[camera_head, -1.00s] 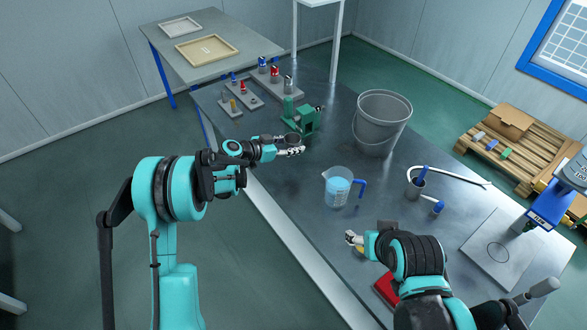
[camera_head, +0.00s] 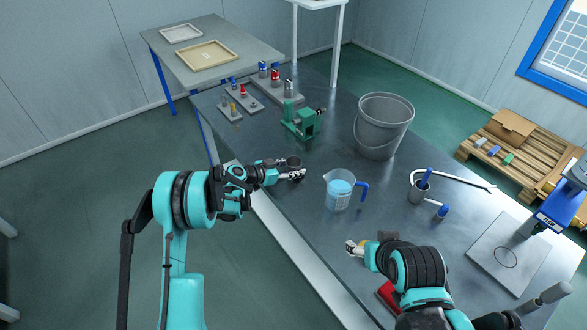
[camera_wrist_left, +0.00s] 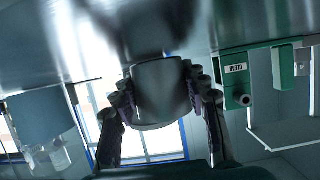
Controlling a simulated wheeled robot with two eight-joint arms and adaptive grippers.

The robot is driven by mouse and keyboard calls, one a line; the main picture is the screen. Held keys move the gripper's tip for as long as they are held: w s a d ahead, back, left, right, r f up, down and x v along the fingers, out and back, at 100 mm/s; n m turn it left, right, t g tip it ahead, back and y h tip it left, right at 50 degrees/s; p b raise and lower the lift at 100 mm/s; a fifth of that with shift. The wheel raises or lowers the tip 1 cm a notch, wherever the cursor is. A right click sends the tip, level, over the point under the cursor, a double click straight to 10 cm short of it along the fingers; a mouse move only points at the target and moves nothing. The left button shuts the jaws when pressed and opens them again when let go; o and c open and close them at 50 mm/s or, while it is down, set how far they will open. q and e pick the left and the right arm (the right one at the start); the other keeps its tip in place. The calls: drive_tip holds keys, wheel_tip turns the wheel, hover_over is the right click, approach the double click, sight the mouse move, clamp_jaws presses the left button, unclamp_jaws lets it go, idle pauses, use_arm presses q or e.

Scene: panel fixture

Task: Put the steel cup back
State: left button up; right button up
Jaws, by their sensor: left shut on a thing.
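The steel cup (camera_wrist_left: 160,88) sits between the two fingers of my left gripper in the left wrist view, with a finger against each side. In the head view the cup (camera_head: 293,161) shows as a small dark round shape at the fingertips of my left gripper (camera_head: 291,173), near the table's left edge. My left gripper is shut on it. The cup is left of the measuring jug and apart from it.
A jug of blue liquid (camera_head: 339,190) and a grey bucket (camera_head: 382,124) stand on the dark table (camera_head: 340,130). A green device (camera_head: 300,122) and slotted blocks (camera_head: 240,98) are farther back.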

use_arm(q)
drive_tip(key=shift+f, duration=0.2)
drive_tip(key=o, duration=1.2)
drive_tip(key=shift+r, duration=0.1)
